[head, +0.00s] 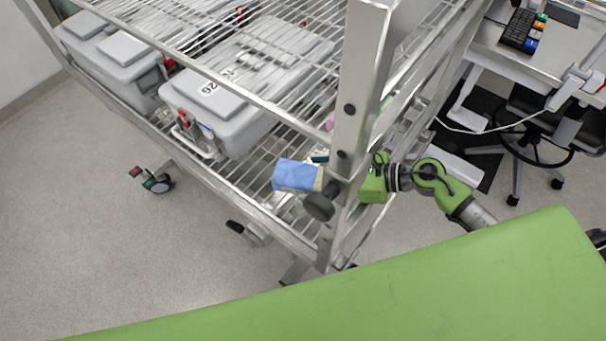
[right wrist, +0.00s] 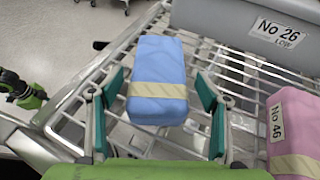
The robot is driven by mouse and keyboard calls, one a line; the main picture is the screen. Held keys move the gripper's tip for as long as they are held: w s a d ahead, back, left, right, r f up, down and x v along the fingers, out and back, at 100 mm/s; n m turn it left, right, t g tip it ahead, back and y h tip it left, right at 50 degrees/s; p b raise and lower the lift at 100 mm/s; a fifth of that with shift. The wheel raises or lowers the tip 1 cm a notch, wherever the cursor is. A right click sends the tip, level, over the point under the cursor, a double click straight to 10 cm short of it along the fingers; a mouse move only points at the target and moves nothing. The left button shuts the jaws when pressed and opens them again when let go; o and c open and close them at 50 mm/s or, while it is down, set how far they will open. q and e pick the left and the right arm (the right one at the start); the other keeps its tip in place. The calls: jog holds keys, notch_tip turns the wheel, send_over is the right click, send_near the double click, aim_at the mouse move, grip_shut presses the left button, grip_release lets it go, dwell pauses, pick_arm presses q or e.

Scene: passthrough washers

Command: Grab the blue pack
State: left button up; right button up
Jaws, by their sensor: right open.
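The blue pack (head: 297,175) lies on the lower wire shelf near the corner post in the head view. It has a pale cream band across it. In the right wrist view the blue pack (right wrist: 157,70) is between the two teal-padded fingers of my right gripper (right wrist: 160,95), which is open. One finger is on each side of the pack, with a visible gap on the right; contact on the left is hard to tell. In the head view the post hides part of this gripper. My left gripper is not in view.
The steel corner post (head: 357,100) stands beside my right gripper. A grey bin (head: 235,95) sits behind the pack on the wire shelf, and a pink pack (right wrist: 295,125) labelled No 46 lies to the right. The upper wire shelf (head: 290,55) is overhead.

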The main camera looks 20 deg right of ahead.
aim_at(303, 177)
jog(key=p+x, duration=0.1)
jog(key=x, duration=0.2)
jog(key=shift+a+f, duration=0.15)
jog(key=shift+a, duration=0.1)
jog(key=c, duration=1.4)
jog(key=shift+d, duration=0.1)
